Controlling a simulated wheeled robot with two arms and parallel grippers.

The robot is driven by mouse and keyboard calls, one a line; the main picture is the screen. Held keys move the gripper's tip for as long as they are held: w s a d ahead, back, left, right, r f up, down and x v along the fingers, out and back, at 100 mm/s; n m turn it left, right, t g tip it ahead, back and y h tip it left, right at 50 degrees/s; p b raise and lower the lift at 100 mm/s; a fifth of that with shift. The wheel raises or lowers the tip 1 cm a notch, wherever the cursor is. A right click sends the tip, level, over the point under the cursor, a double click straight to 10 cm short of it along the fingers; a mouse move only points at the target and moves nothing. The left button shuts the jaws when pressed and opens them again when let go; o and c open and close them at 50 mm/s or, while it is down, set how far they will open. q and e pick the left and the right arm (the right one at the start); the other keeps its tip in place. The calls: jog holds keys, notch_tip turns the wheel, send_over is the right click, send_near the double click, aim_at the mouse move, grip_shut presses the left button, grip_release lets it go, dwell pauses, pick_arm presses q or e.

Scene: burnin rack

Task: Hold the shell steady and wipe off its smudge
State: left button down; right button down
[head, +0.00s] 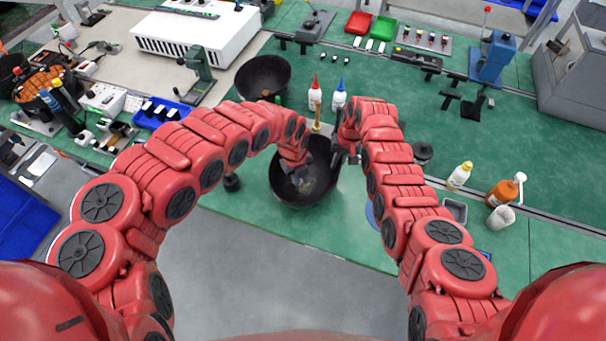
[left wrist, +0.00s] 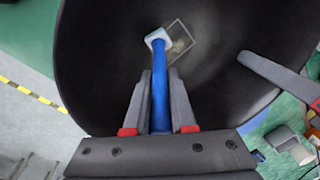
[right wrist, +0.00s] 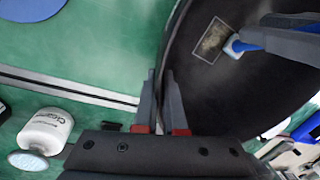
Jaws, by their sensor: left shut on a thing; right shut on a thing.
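The shell is a black bowl (head: 305,190) at the front edge of the green bench. My right gripper (right wrist: 160,88) is shut on its rim, at the right side in the head view. My left gripper (left wrist: 158,85) is shut on a blue-handled wiper (left wrist: 160,95) with a white head, reaching into the bowl. The smudge (left wrist: 181,40) is a greyish-brown patch inside a thin rectangular outline on the inner wall; it also shows in the right wrist view (right wrist: 212,40). The white head lies at the patch's edge; I cannot tell whether it touches the wall.
A second black bowl (head: 250,75) stands behind. Bottles with red (head: 315,97) and blue (head: 339,97) caps stand just beyond the shell. A yellow-capped white bottle (head: 460,176) and an orange bottle (head: 503,192) stand to the right. Green bench at the right rear is partly clear.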

pick_arm(q)
jog(key=shift+s+a, duration=0.35)
jog(key=shift+s, duration=0.5)
jog(key=shift+s+a, duration=0.35)
jog(key=shift+s, duration=0.5)
jog(key=shift+s+a+f, duration=0.1)
jog(key=shift+s+a, duration=0.05)
jog(key=shift+s, duration=0.1)
jog(key=shift+a, duration=0.1)
jog(key=r+g, duration=0.1)
jog(key=r, duration=0.2)
jog(key=w+d+r+g, duration=0.1)
jog(key=r+g, duration=0.1)
jog(key=r, duration=0.2)
jog(key=w+d+r+g, duration=0.1)
jog(key=r, duration=0.3)
jog(key=shift+w+d+r+h, duration=0.15)
jog(key=shift+w+d+h, duration=0.05)
jog(key=shift+h, duration=0.2)
jog(key=shift+f, duration=2.4)
